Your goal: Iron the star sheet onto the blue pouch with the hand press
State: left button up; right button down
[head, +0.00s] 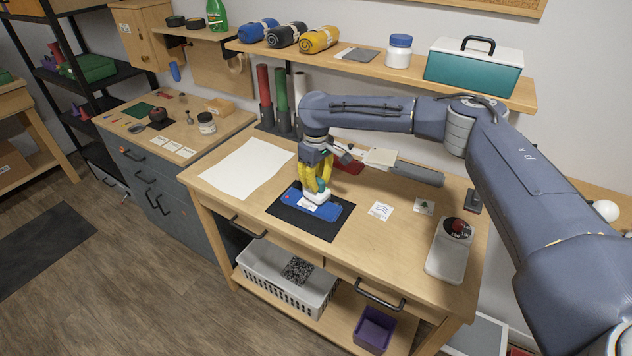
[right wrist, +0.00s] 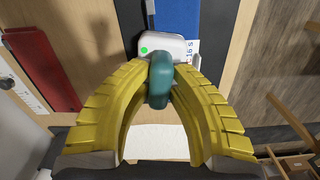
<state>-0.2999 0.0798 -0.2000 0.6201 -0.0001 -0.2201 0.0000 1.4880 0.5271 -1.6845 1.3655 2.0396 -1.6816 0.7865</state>
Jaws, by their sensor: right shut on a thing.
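My right gripper (head: 318,186) has its yellow fingers shut around the teal handle of the hand press (head: 317,197). In the right wrist view the gripper (right wrist: 160,80) grips the handle, and the white press base (right wrist: 178,45) shows a green light. The base is over one part of the blue pouch (head: 325,212), apparently resting on it. The pouch also shows in the right wrist view (right wrist: 178,15). A white printed sheet (right wrist: 193,48) peeks out beside the base; its design is mostly hidden, so I cannot tell if it is the star sheet. My left gripper is out of view.
The pouch lies on a black mat (head: 285,212). A large white sheet (head: 240,168) lies to the left. Small printed sheets (head: 381,210) and a white device with a dark red knob (head: 449,250) are to the right. A red object (head: 350,166) lies behind the gripper.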

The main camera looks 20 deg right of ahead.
jog(key=shift+r, duration=4.05)
